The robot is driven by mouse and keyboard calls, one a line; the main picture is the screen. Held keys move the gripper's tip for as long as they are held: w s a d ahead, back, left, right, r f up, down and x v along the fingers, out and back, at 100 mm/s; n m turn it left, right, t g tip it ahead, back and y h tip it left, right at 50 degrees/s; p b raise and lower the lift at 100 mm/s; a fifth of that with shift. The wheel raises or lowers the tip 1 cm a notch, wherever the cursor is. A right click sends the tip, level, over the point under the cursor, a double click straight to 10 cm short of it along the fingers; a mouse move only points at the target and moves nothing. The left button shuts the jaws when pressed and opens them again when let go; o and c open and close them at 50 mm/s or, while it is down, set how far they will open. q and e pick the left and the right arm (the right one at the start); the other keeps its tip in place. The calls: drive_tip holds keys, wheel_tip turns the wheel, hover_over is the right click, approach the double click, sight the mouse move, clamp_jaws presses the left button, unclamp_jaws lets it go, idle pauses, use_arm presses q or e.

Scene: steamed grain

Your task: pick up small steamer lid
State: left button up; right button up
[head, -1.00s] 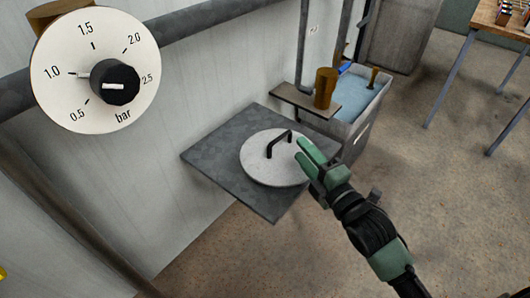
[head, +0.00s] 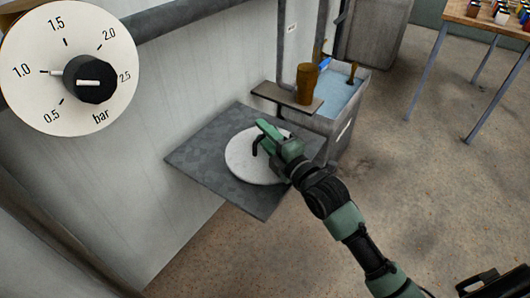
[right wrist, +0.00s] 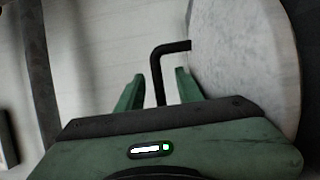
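The small steamer lid (head: 244,168) is a pale grey disc with a black bracket handle (head: 256,146). It lies on a dark square shelf (head: 200,160) fixed to the wall. My right gripper (head: 264,135) is at the handle in the head view and covers part of it. In the right wrist view the green fingers (right wrist: 158,88) stand apart, with the black handle (right wrist: 157,70) between them and a gap on each side. The lid's pale disc (right wrist: 245,60) is at the right there. My left gripper is not in view.
A small ledge (head: 285,98) with a brown cup (head: 307,84) is behind the shelf, beside a grey bin (head: 345,115) of blue liquid. A wooden table (head: 480,20) is at upper right.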

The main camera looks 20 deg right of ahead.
clamp_jaws()
drive_tip(key=shift+f, duration=0.15)
idle(1.0)
